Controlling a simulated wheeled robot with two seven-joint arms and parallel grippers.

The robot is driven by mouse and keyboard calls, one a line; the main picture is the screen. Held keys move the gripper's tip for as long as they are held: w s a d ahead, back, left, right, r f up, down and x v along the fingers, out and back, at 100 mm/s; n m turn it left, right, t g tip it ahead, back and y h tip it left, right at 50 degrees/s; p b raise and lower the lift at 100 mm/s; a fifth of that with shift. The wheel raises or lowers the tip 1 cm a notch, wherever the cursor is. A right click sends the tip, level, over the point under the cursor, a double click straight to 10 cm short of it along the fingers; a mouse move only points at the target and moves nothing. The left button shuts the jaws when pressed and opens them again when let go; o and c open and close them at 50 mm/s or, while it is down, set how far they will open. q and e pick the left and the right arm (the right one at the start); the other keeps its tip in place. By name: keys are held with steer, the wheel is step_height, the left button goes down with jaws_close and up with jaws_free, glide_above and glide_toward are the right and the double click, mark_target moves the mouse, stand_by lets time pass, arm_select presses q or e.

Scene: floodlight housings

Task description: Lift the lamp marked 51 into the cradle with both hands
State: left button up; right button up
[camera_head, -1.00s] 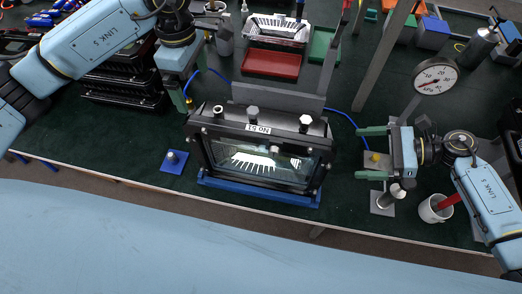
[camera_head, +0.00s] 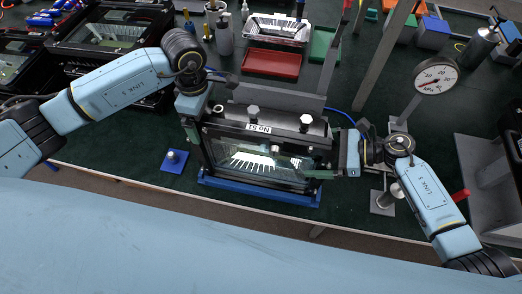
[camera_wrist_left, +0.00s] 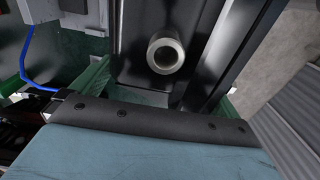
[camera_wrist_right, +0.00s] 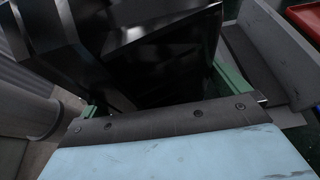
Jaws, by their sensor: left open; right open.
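The lamp (camera_head: 262,150) is a black housing with a glass front and a white label reading No 51. It stands upright on a blue base (camera_head: 258,193) mid-table. My left gripper (camera_head: 196,130) is at the lamp's left end, open. In the left wrist view its green fingers (camera_wrist_left: 160,88) stand either side of the dark end with a round knob (camera_wrist_left: 166,53). My right gripper (camera_head: 326,157) is at the right end, open; its fingers (camera_wrist_right: 157,95) straddle the dark housing in the right wrist view. Finger contact is unclear. I cannot tell which part is the cradle.
A grey plate (camera_head: 280,97) and tall grey posts stand behind the lamp. A dial gauge (camera_head: 435,76) is at the right. A red tray (camera_head: 272,63) lies behind. A blue plate with a knob (camera_head: 174,161) lies front left. More black housings (camera_head: 115,32) sit back left.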

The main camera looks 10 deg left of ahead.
mark_target(324, 139)
arm_select(q)
steer(key=c, duration=1.7)
arm_select(e)
steer(key=c, duration=1.7)
arm_select(q)
steer(key=shift+w+r, duration=0.1)
steer(key=shift+r, duration=0.1)
arm_select(e)
steer(key=shift+w+r, duration=0.15)
steer(key=shift+r, duration=0.05)
